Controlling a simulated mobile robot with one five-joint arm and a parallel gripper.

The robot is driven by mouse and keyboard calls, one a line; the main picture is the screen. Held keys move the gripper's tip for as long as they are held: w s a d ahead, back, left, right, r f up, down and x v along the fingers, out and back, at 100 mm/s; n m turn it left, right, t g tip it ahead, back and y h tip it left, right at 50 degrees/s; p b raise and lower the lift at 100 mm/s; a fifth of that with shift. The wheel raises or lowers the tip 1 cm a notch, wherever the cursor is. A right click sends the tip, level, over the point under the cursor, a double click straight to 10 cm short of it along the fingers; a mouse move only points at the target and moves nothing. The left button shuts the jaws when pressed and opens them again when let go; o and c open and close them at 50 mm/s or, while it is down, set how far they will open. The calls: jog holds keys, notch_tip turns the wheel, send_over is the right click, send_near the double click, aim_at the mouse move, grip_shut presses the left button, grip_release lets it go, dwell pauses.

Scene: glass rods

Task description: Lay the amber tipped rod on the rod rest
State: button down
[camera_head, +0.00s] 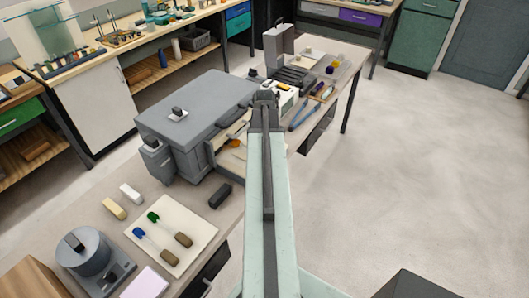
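My gripper (265,97) is at the far end of my raised arm, over the bench to the right of a large grey box-shaped unit. I see it from behind, and its fingers are too small to tell open from shut. A small amber-orange tip (236,143) shows at the unit's open right side, left of my arm; the rest of that piece is unclear. A green tipped rod (154,217) and a blue tipped rod (140,233), both with brown ends, lie on a pale mat (196,222) at lower left. I cannot clearly pick out a rod rest.
The grey unit (197,108) stands left of my arm. A grey round device (84,252), a dark block (220,195) and pale blocks (114,209) sit around the mat. Blue tongs (303,114) and small items crowd the far bench. The floor (430,180) at right is clear.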

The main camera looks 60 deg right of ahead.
jog(key=shift+f, duration=0.3)
jog(key=c, duration=1.1)
grip_release()
notch_tip(320, 180, up, 8)
jog(key=p, duration=0.7)
jog(key=shift+p, duration=0.3)
jog(key=shift+f, duration=0.1)
